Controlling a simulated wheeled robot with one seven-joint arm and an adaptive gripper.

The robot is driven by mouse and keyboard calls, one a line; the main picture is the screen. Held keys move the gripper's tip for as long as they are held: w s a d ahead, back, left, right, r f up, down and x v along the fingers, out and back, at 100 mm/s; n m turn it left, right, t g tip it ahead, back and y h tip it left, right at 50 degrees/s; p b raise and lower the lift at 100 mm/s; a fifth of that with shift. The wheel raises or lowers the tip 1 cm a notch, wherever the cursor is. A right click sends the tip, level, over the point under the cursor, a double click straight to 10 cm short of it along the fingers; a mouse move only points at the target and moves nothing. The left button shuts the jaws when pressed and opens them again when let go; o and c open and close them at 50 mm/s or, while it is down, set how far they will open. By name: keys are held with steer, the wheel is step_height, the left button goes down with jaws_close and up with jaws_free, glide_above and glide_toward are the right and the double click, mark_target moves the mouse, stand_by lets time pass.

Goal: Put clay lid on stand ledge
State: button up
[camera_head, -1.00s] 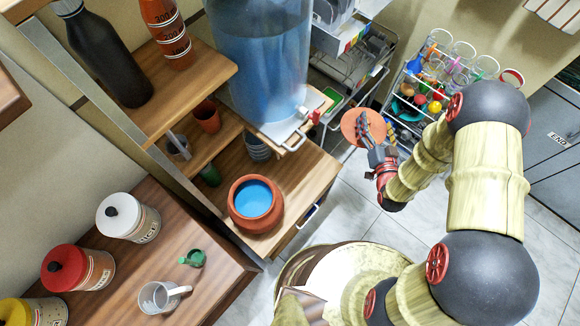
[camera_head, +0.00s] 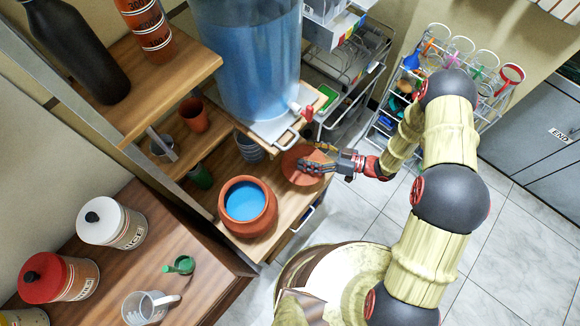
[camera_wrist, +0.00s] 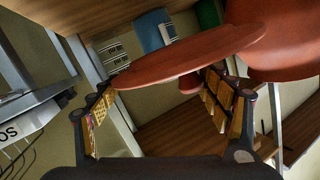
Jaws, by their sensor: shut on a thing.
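The clay lid (camera_head: 297,168) is a flat terracotta disc. My gripper (camera_head: 325,165) is shut on it and holds it at the right side of the stand's lower wooden ledge (camera_head: 287,205). In the wrist view the lid (camera_wrist: 190,58) lies tilted between the two fingers of my gripper (camera_wrist: 165,95), with its knob (camera_wrist: 190,84) partly showing below. Whether the lid touches the ledge is unclear. The open clay pot (camera_head: 247,207), with blue water inside, stands on the ledge to the left and in front of the lid.
The water dispenser (camera_head: 247,60) with a red tap (camera_head: 303,110) stands above and behind the lid. Dark cups (camera_head: 249,149) sit left of the lid. A wire rack (camera_head: 385,125) with colourful items stands at the right. Canisters (camera_head: 112,222) and a measuring jug (camera_head: 148,307) stand on the left counter.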

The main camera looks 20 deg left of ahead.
steer(key=shift+f+b, duration=1.15)
steer(key=shift+f, duration=2.7)
steer(key=shift+f, duration=0.2)
steer(key=o, duration=1.4)
steer(key=shift+c, duration=0.2)
